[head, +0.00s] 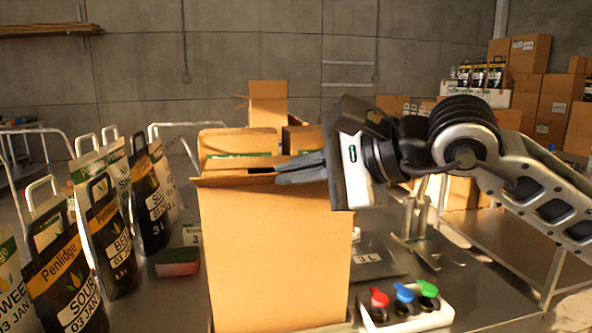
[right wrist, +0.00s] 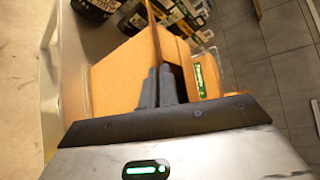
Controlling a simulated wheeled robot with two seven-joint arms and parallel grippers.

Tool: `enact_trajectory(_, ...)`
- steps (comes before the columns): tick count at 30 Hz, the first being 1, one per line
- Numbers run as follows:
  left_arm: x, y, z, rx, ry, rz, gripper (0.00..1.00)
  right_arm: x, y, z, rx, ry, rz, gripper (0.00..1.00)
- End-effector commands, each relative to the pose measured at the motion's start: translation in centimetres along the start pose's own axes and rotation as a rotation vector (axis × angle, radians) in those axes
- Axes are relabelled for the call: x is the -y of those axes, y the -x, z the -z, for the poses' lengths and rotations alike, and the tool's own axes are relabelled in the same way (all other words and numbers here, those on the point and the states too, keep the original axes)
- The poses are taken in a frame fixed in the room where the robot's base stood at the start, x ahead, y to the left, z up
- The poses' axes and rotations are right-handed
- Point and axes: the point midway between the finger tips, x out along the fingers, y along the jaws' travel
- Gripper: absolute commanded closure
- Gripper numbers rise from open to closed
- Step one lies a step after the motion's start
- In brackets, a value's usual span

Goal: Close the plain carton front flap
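The plain carton (head: 275,255) stands upright on the metal table in the middle of the head view, its printless front wall facing me. Its top is at least partly open, with a dark gap behind the front edge. The front flap (head: 225,180) shows only as a thin strip along that edge. My right gripper (head: 280,173) reaches in from the right, fingers together at the top front edge. In the right wrist view the fingers (right wrist: 157,72) lie side by side by a thin brown cardboard edge; I cannot see flap between them. My left gripper is out of view.
Several black-and-white Penlidge bags (head: 105,240) stand to the left. A green-and-red sponge-like block (head: 177,262) lies beside the carton. A box with red, blue and green knobs (head: 403,302) and a metal stand (head: 425,245) are to the right. Stacked boxes (head: 555,105) stand behind.

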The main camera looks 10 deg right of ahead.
Motion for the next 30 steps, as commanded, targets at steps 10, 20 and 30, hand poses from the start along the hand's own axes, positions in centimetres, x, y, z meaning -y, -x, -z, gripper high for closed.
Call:
enact_trajectory(10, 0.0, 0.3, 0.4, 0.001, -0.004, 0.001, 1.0, 0.4, 0.1, -0.1, 0.001, -0.021, -0.02, 1.0)
enact_trajectory(20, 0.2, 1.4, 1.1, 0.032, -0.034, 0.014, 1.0, 2.2, 0.1, -0.2, 0.003, -0.159, -0.158, 1.0)
enact_trajectory(30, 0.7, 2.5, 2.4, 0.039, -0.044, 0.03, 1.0, 3.9, -0.4, 0.2, 0.004, -0.33, -0.331, 1.0)
